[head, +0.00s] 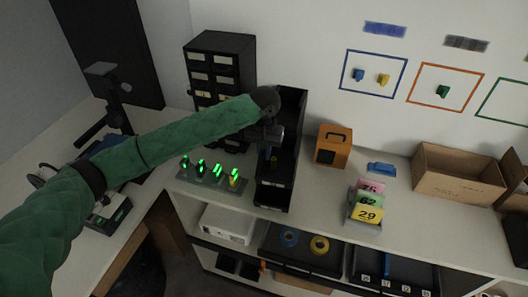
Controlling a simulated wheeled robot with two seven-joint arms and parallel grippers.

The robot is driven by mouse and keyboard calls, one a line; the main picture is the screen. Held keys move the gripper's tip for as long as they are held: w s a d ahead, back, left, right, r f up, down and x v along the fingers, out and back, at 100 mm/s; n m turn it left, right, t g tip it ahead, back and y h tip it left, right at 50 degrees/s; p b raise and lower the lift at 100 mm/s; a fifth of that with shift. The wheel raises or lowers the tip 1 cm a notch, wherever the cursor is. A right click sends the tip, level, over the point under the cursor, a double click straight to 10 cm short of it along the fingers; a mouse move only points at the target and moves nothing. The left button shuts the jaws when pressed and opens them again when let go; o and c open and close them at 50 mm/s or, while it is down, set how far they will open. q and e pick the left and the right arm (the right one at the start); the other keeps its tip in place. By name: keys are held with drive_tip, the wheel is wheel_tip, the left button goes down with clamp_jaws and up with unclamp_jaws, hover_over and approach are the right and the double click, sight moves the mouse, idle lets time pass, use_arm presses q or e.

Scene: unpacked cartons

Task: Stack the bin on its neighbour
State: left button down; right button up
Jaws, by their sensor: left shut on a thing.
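A long black open-topped bin (272,193) is on the white counter, in the middle of the head view. Something small and yellowish shows inside it. My green left arm reaches in from the left, and my left gripper (268,136) is at the bin's left side, shut on it. The dark wrist covers the fingertips and part of that wall. Dark walls (293,103) rise behind, but I cannot tell whether they belong to this bin or to a neighbouring one. My right gripper is not in view.
A black drawer cabinet (218,62) stands behind my forearm. A rack of green-lit items (212,177) is left of the bin. An orange box (333,146), numbered cards (367,207) and an open carton (455,172) stand to the right. Some counter between them is free.

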use_arm(q)
drive_tip(key=shift+f, duration=0.6)
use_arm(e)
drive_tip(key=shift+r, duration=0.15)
use_arm(q)
drive_tip(key=c, duration=1.4)
unclamp_jaws()
drive_tip(key=shift+o, duration=0.2)
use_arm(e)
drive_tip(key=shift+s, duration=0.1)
